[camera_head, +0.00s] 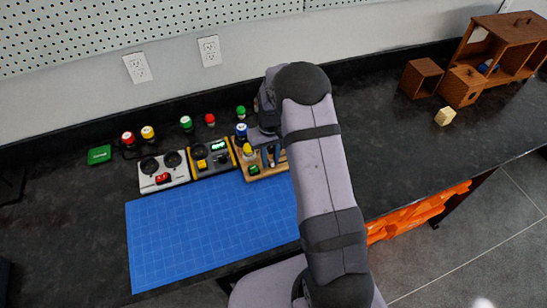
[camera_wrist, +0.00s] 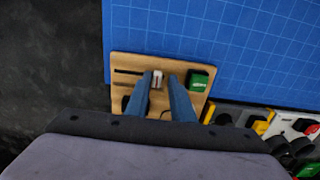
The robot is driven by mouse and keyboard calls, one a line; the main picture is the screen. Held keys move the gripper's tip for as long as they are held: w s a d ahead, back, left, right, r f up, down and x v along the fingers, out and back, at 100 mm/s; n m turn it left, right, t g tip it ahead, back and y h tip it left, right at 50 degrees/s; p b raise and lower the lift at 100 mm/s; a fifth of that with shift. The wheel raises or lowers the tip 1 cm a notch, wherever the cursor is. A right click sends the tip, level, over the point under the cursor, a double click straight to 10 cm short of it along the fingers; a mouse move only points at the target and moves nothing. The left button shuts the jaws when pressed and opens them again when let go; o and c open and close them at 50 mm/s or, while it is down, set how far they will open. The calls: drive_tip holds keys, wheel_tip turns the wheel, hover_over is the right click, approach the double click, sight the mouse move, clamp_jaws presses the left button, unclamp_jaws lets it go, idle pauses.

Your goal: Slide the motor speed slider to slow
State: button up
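The wooden slider board (camera_wrist: 132,62) lies at the blue mat's edge in the wrist view; in the head view it is the right-hand board (camera_head: 283,164), partly covered by my arm. A dark slot (camera_wrist: 128,72) runs across it. A small white-and-red slider knob (camera_wrist: 157,78) stands to the right of the visible slot. My gripper (camera_wrist: 160,82) has its two blue fingers on either side of the knob, with a small gap on the right. It also shows over the board in the head view (camera_head: 270,155). Speed labels are not readable.
A green block (camera_wrist: 198,82) sits on the board right of the fingers. A yellow-and-black device (camera_head: 212,158) and a white panel (camera_head: 163,172) stand to the left in the head view. Several coloured-top items stand behind. The blue mat (camera_head: 210,225) is clear.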

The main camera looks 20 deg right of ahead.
sight(270, 161)
drive_tip(key=shift+o, duration=0.2)
drive_tip(key=shift+r, duration=0.15)
drive_tip(key=shift+r+b, duration=1.1)
drive_tip(key=shift+r, duration=2.45)
